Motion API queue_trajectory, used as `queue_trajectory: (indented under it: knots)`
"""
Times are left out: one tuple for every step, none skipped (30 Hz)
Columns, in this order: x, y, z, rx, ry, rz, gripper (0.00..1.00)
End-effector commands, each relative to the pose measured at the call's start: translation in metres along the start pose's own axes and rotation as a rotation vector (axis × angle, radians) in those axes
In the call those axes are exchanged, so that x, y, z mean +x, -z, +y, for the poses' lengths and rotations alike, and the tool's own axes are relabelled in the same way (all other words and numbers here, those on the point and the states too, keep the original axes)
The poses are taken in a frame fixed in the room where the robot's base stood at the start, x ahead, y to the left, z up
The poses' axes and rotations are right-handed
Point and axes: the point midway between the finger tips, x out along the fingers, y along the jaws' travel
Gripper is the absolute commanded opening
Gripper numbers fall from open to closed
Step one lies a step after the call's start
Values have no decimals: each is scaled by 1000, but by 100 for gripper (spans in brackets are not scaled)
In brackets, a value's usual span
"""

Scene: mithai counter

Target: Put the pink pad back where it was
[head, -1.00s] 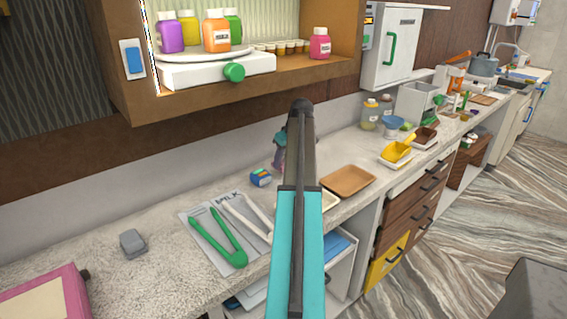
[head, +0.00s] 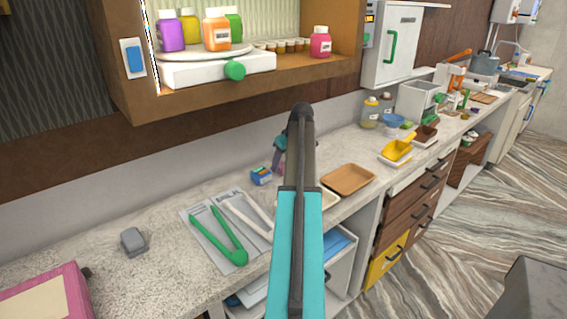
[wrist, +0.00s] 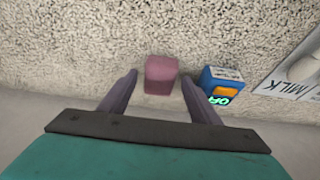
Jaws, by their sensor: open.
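The pink pad (wrist: 161,74) is a small dull-pink block on the speckled counter in the wrist view. My gripper (wrist: 160,78) is open, with a dark finger on each side of the pad and space between each finger and it. Nothing is held. In the head view my gripper (head: 279,150) is low by the back of the counter, partly behind my own arm. I cannot make out the pad there.
A small blue box with an orange and green face (wrist: 222,84) stands close to the right finger; it also shows in the head view (head: 261,176). Green tongs (head: 219,238) lie on a grey mat. A brown tray (head: 348,179) is to the right. A shelf unit (head: 235,98) overhangs.

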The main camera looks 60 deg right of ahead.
Motion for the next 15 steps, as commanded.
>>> queue_trajectory:
  knots:
    - [0,0,0,0,0,0,57]
    - [0,0,0,0,0,0,57]
    - [0,0,0,0,0,0,57]
    - [-1,0,0,0,0,0,57]
    - [-2,1,0,0,0,0,57]
    - [-3,1,0,0,0,0,57]
    - [-4,1,0,0,0,0,57]
    - [-5,1,0,0,0,0,57]
    - [-7,1,0,0,0,0,57]
    - [-9,1,0,1,-1,0,57]
    - [-12,1,0,0,-1,1,57]
    - [-15,1,1,0,-1,1,57]
    - [-18,1,1,0,-2,2,57]
    - [-22,1,1,0,-2,2,57]
    - [-26,1,1,0,-1,1,57]
